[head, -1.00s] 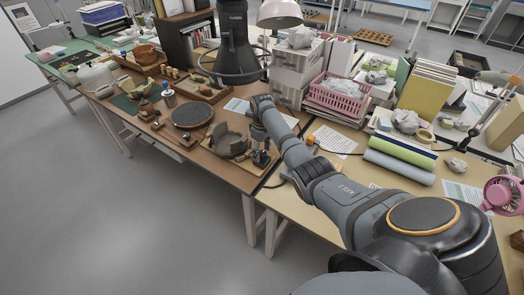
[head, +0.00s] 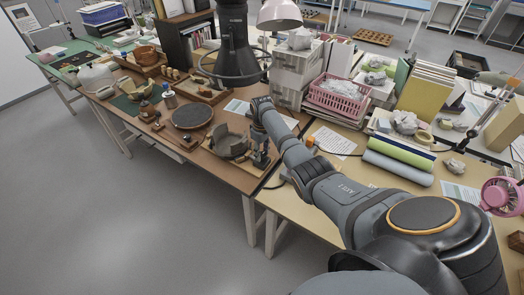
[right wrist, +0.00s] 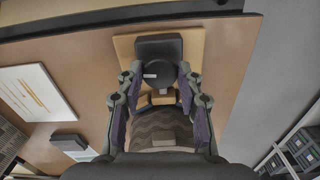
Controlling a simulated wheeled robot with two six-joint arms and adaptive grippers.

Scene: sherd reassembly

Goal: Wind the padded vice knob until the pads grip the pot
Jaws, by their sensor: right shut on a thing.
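The pot (head: 231,145) is a grey-brown, broken-rimmed vessel in the vice on the brown bench in the head view. In the right wrist view the pot (right wrist: 160,126) shows a zigzag pattern, between my fingers and close to the palm. The vice (right wrist: 192,46) has a tan wooden base and a dark end block. Its round dark knob (right wrist: 158,75) sits between my right fingertips. My right gripper (right wrist: 159,72) is shut on the knob; it also shows in the head view (head: 262,157). Whether the pads touch the pot cannot be told. My left gripper is out of view.
A round dark turntable (head: 192,116) stands left of the pot. A dark hood with a ring (head: 233,50) hangs behind. White drawers (head: 297,70) and a pink basket (head: 338,94) stand to the right. The bench's front edge is close.

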